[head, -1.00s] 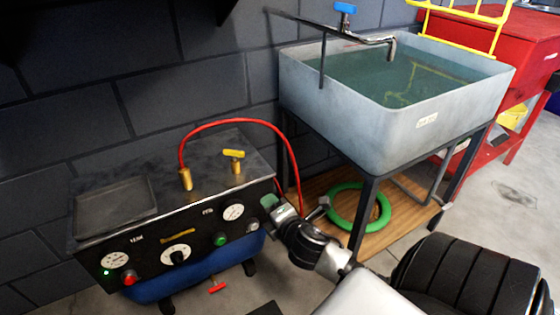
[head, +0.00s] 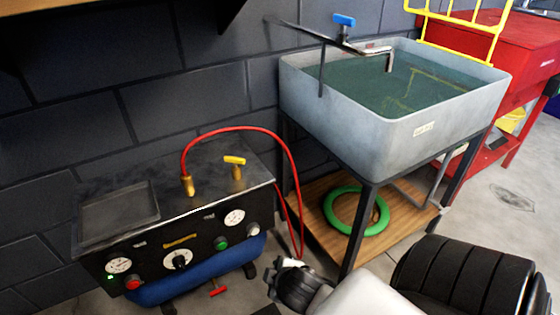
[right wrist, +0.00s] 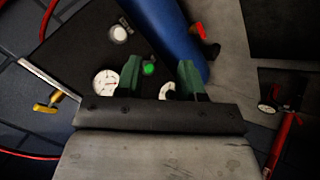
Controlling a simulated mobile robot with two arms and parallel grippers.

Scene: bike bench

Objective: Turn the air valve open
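The air valve with a yellow lever (head: 234,161) stands on a brass stem on top of the black compressor box (head: 215,196), towards its right side. In the right wrist view the yellow lever (right wrist: 46,106) is at the left edge, away from the fingers. My right gripper (right wrist: 160,74) is open and empty, its green fingers apart with the front panel beyond them. In the head view my right arm is low, right of the compressor; its fingertips are not clearly visible there. My left gripper is not in view.
A red hose (head: 238,129) arches from a brass fitting (head: 188,186) beside the valve. The panel has gauges (head: 235,217) and knobs; a blue tank (head: 200,272) sits below. A water-filled sink (head: 420,130) stands right, above a green ring (head: 350,228).

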